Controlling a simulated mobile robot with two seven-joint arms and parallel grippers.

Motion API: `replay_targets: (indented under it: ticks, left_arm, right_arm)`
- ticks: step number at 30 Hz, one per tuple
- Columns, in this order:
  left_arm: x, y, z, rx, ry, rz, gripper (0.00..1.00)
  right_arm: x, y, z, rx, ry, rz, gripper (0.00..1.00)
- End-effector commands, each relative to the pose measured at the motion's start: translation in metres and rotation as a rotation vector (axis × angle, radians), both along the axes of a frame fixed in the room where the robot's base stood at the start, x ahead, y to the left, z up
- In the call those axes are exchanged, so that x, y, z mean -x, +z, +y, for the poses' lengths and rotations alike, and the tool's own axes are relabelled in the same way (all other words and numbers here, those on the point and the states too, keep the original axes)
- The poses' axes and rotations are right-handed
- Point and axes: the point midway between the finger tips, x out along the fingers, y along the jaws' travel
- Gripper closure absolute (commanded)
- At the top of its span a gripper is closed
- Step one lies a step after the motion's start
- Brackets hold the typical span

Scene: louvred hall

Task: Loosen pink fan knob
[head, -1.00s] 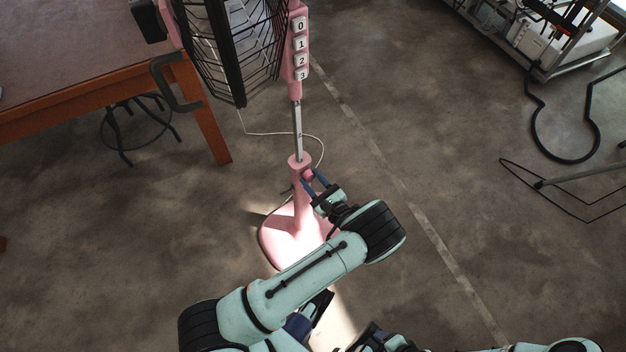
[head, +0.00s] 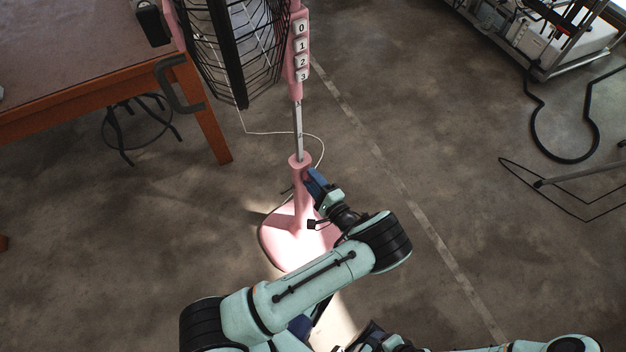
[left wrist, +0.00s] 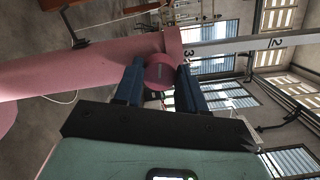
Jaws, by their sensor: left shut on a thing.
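The pink fan stands upright, with its pink lower post and round base (head: 283,246) on the floor. A grey metal pole (head: 298,130) with marks rises from the pink post; its numbers show in the left wrist view (left wrist: 255,45). The round pink knob (left wrist: 159,72) is on the side of the post near its top. My left gripper (head: 312,181) is at the post's right side, its blue fingers on either side of the knob, shut on it. In the head view the fingers hide the knob. My right arm shows only in part at the bottom edge.
The fan's black cage (head: 235,50) and a pink panel with buttons 0 to 3 (head: 301,45) are above. An orange-legged table (head: 200,115) stands at left, a wheeled rack (head: 540,45) at upper right. A white cord (head: 280,133) lies behind the fan. Floor at right is mostly clear.

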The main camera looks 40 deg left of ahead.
Motion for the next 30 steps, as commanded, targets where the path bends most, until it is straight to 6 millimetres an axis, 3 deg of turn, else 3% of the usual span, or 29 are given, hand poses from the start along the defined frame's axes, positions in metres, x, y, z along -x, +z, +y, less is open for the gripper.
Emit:
replay_targets:
  ticks: [18,30]
  left_arm:
    - [-0.0004,-0.0023,-0.002,0.167,-0.003,-0.514,0.91]
    - [-0.0009,-0.0023,-0.0022,0.217,-0.004,-0.672,0.91]
  right_arm:
    - [0.005,0.0043,0.0022,-0.007,0.005,0.014,0.34]
    - [0.0065,0.0055,0.0029,-0.008,0.008,0.018,0.34]
